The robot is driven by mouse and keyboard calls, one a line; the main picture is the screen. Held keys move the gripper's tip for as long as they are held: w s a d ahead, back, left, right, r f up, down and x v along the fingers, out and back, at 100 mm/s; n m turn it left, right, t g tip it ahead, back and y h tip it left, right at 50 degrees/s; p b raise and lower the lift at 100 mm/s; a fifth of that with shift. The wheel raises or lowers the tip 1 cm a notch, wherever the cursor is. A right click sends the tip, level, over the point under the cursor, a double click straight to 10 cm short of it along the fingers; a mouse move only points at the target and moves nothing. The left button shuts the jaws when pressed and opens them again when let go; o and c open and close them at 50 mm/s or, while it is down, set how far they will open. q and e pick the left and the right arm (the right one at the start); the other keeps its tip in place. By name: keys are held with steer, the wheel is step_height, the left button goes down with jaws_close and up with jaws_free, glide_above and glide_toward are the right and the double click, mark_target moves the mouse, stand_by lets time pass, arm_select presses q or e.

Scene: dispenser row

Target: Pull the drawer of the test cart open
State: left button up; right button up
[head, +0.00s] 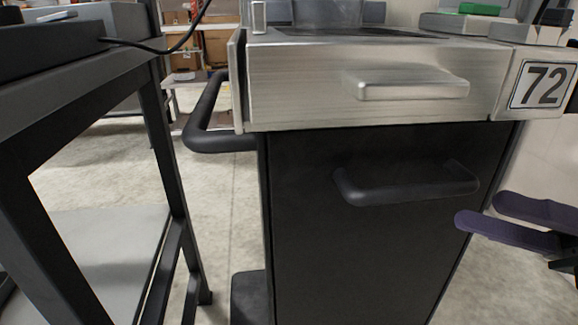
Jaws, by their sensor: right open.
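The test cart (345,245) stands in front of me, with a black lower body. Its brushed-metal drawer (300,90) is at the top and looks shut. A flat silver handle (412,88) sticks out from the drawer front. My right gripper (480,210), with purple fingers, is at the right edge. It is open and empty, below and to the right of the silver handle, and apart from it. My left gripper is not in view.
A black handle (405,187) is on the cart's lower front, and a black side bar (200,138) juts out left. A plate marked 72 (542,85) is at the top right. A dark-framed table (70,70) stands left, with floor between.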

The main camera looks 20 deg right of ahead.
mark_target(416, 191)
steer(key=p+x, duration=0.1)
steer(key=x, duration=0.7)
steer(key=shift+a+r, duration=0.1)
steer(key=shift+a, duration=0.15)
jaws_close()
stand_by(1.1)
